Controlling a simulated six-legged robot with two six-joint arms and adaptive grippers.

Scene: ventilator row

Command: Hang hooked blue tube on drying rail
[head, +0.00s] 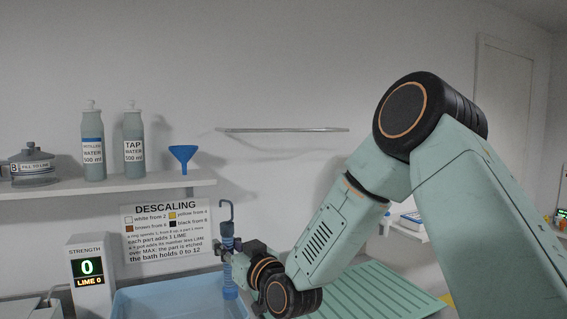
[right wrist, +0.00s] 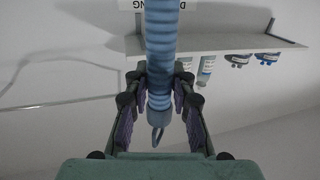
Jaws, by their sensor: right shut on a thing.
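The hooked blue tube (head: 229,284) stands roughly upright in the head view, its grey hook (head: 226,208) at the top. My right gripper (head: 229,251) is shut on its upper part, below the hook. In the right wrist view the ribbed tube (right wrist: 160,45) runs between the fingers of the right gripper (right wrist: 158,108), with the hook loop at its lower end. The drying rail (head: 282,130) is a thin pale bar on the back wall, above and right of the tube, apart from it. My left gripper is not in view.
A blue basin (head: 150,303) lies below the tube. A strength display (head: 90,275) stands at lower left. A green ribbed mat (head: 375,292) lies right. Wall space below the rail is clear.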

